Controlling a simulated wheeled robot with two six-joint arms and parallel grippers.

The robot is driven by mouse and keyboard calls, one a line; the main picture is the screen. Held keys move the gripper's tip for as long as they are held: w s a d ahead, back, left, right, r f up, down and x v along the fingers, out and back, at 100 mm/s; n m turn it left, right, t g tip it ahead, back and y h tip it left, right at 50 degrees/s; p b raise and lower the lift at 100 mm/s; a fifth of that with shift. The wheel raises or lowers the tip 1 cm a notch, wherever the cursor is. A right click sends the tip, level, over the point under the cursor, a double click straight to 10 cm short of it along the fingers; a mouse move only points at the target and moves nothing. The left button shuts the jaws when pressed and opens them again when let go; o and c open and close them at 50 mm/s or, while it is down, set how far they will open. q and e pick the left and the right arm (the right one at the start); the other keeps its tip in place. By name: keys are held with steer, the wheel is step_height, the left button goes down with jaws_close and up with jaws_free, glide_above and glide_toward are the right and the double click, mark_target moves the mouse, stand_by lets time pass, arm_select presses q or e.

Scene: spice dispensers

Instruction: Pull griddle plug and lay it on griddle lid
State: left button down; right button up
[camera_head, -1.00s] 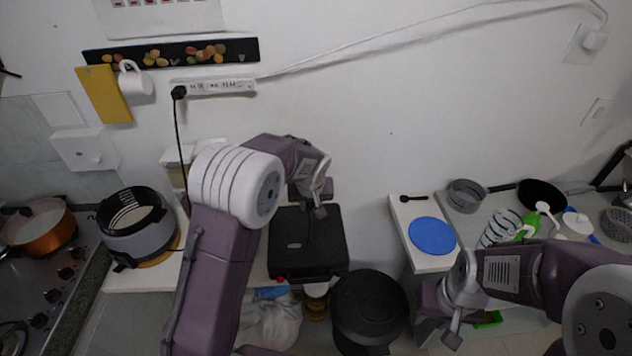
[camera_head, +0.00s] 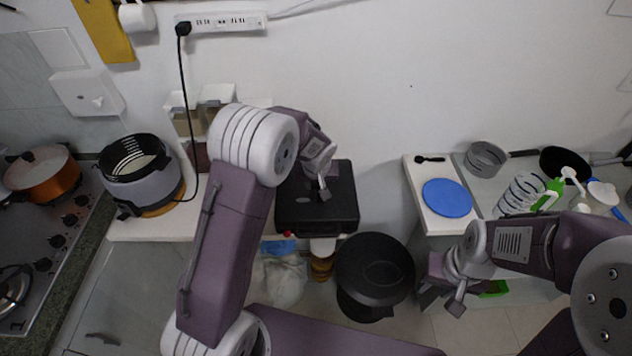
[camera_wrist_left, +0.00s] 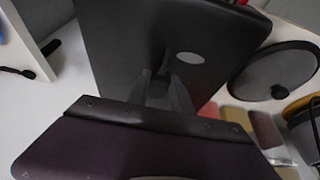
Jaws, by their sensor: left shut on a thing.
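The black griddle (camera_head: 340,212) stands closed on the white counter against the wall, its flat lid facing up. My left gripper (camera_head: 322,192) is over the lid, shut on a small dark thing that looks like the griddle plug. In the left wrist view the dark plug (camera_wrist_left: 163,62) shows faintly between the fingertips (camera_wrist_left: 165,90), in front of the dark lid (camera_wrist_left: 125,40) with its silver oval badge. I cannot tell whether the plug touches the lid. My right gripper (camera_head: 445,300) hangs away at the right, apparently open and empty.
A power strip (camera_head: 240,21) on the wall holds a black plug (camera_head: 183,29) whose cable runs down to the rice cooker (camera_head: 140,172). A black bin (camera_head: 375,268) stands below the griddle. A blue disc (camera_head: 447,198) lies on the right counter.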

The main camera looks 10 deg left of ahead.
arm_select(q)
steer(key=shift+s+d+f, duration=0.1)
steer(key=shift+d+f, duration=0.1)
steer(key=shift+f, duration=0.45)
steer(key=shift+a, duration=0.1)
steer(key=c, duration=1.1)
jaws_free()
steer(key=shift+o, duration=0.2)
steer(key=b+v, duration=0.1)
steer(key=v, duration=0.8)
